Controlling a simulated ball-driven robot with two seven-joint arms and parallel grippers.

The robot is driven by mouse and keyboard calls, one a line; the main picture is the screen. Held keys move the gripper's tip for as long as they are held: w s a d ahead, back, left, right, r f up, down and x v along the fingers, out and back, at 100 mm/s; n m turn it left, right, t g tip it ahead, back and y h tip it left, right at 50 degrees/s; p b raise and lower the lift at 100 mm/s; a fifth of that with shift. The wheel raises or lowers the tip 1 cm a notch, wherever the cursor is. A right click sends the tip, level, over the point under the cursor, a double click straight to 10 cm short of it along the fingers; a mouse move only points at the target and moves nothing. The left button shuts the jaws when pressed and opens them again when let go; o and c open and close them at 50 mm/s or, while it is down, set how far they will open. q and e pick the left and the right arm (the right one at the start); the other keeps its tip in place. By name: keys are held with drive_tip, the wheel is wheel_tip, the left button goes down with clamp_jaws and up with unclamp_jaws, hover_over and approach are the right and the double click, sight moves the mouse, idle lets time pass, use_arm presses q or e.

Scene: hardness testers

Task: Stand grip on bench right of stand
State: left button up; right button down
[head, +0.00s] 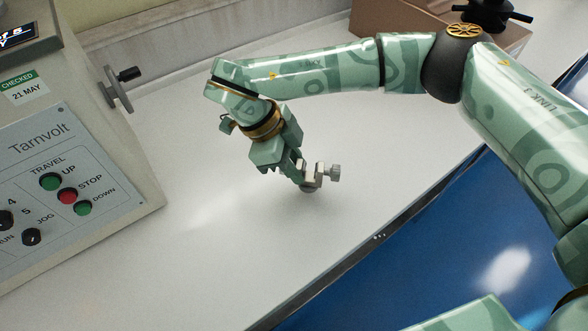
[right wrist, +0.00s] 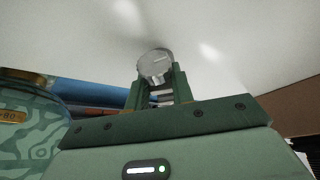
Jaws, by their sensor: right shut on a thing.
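The grip (head: 316,176), a small pale metal piece with a knurled knob pointing right, is held between the fingers of my right gripper (head: 300,172). It is over the bench (head: 230,240), to the right of the Tarnvolt stand (head: 75,150). Its dark rounded lower end is close to the white bench top; I cannot tell whether it touches. In the right wrist view the grip shows as a grey round disc (right wrist: 154,64) between the fingertips (right wrist: 157,85), with the rest hidden. My left gripper is not in view.
The bench is clear around the grip. A hand crank (head: 118,88) sticks out from the stand's right side. A brown box (head: 400,18) stands at the back right. The bench's front edge (head: 380,237) runs diagonally below right, with blue beyond it.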

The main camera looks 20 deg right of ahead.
drive_tip(key=shift+w+f, duration=0.1)
drive_tip(key=shift+f, duration=0.85)
drive_tip(key=shift+r, duration=0.15)
drive_tip(key=c, duration=1.2)
unclamp_jaws()
drive_tip(key=p+v, duration=0.3)
drive_tip(key=v, duration=0.9)
